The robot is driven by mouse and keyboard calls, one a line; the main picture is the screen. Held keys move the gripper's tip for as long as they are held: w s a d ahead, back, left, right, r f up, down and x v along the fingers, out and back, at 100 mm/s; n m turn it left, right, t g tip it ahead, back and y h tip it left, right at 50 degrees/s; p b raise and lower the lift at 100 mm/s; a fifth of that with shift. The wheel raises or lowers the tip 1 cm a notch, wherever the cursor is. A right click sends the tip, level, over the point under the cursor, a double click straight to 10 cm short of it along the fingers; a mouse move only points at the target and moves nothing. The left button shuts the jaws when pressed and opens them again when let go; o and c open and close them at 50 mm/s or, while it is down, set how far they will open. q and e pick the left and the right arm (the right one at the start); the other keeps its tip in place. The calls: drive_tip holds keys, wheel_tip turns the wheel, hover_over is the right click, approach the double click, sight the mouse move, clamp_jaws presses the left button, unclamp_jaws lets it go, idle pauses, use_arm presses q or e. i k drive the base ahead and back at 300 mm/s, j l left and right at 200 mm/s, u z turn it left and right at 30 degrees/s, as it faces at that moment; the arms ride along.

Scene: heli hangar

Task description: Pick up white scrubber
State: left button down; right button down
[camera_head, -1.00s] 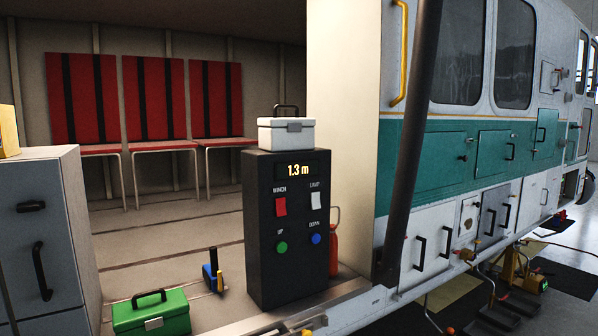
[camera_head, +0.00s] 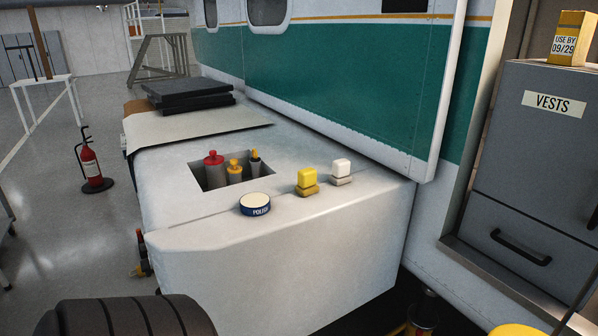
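The white scrubber (camera_head: 341,168) has a white top on a pale base. It stands upright near the right end of the white sponson top (camera_head: 215,240), close to the helicopter's green side. A yellow scrubber (camera_head: 307,178) of the same shape stands just left of it, with a small gap between them. Neither of my grippers shows in the head view.
A round polish tin (camera_head: 254,203) lies left of the scrubbers. Behind it, a recess (camera_head: 213,189) holds several bottles. Black pads (camera_head: 187,93) lie farther back. A grey vests cabinet (camera_head: 525,170) stands at right. A fire extinguisher (camera_head: 91,161) stands on the floor at left.

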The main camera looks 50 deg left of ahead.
sight(341, 168)
drive_tip(key=u, duration=1.4)
